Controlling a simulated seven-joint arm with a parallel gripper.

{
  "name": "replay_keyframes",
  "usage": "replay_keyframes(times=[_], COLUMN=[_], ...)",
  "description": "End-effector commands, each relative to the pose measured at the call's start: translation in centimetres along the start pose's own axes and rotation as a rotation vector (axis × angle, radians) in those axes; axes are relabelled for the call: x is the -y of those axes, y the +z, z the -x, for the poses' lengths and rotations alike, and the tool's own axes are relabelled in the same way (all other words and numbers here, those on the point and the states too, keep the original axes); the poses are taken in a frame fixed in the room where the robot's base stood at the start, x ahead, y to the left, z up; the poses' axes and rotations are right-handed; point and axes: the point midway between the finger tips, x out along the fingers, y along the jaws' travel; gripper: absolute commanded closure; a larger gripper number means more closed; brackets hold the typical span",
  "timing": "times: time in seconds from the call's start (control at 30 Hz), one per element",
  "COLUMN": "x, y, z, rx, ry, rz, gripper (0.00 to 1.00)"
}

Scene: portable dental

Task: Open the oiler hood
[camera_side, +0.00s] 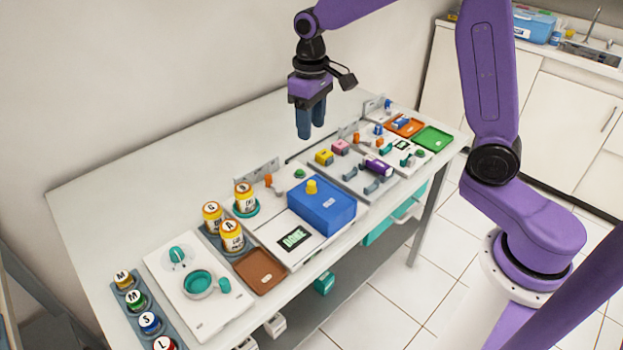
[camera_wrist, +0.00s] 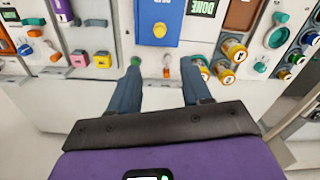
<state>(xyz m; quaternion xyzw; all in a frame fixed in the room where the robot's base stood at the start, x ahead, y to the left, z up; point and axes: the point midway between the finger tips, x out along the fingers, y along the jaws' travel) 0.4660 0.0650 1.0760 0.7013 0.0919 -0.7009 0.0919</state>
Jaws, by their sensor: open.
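The blue box-shaped hood (camera_side: 335,213) sits shut on a white base near the middle of the bench, with a yellow knob (camera_side: 311,187) on its top. I take it to be the oiler hood; its label is too small to read. In the wrist view the hood (camera_wrist: 172,14) is at the top centre, with its yellow knob (camera_wrist: 159,30) beyond my fingertips. My gripper (camera_side: 311,136) points down above the back of the bench, well above the hood and apart from it. In the wrist view its two fingers (camera_wrist: 162,64) are spread with nothing between them.
A display (camera_side: 294,238) reading "DONE" is beside the hood, and a brown tray (camera_side: 260,271) is to its left. Yellow jars (camera_side: 231,236) stand at the left. An orange knob (camera_side: 268,181) and green button (camera_side: 299,174) are behind the hood. The bench's back strip is clear.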

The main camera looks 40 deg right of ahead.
Motion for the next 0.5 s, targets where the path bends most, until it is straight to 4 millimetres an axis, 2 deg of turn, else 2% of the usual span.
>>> replay_keyframes(times=[0.5], x=[0.0], y=[0.2], z=[-9.6], rx=[0.007], ry=[0.0], rz=[0.001], gripper=[0.52])
